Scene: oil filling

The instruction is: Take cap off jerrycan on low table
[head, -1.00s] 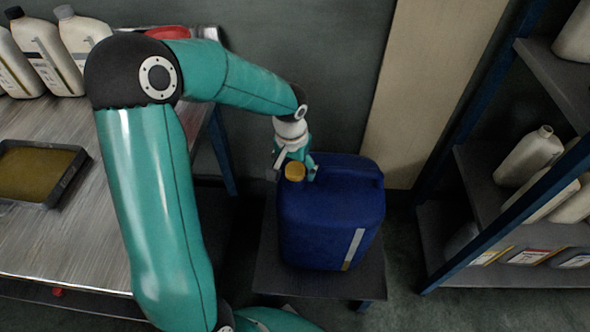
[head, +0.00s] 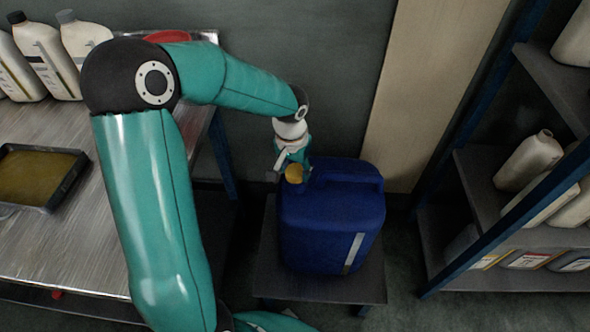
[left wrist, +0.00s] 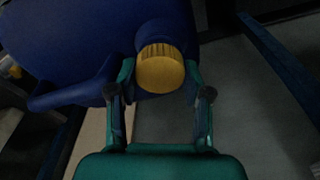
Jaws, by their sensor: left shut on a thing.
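The blue jerrycan (head: 325,225) stands upright on the low dark table (head: 318,287) in the head view. Its yellow cap (head: 294,173) is at the top left of the can. My left gripper (head: 296,166) reaches down to the cap from above and behind. In the left wrist view my left gripper (left wrist: 160,83) has its fingers on both sides of the yellow cap (left wrist: 160,70), shut on it. The cap appears to be at the neck of the blue can (left wrist: 90,40); whether it is still threaded on cannot be told. My right gripper is not in view.
A metal workbench (head: 50,235) at the left holds a tray of brown liquid (head: 40,175) and several white bottles (head: 35,55). A shelf rack (head: 480,190) with white bottles stands at the right. Floor shows between the low table and the rack.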

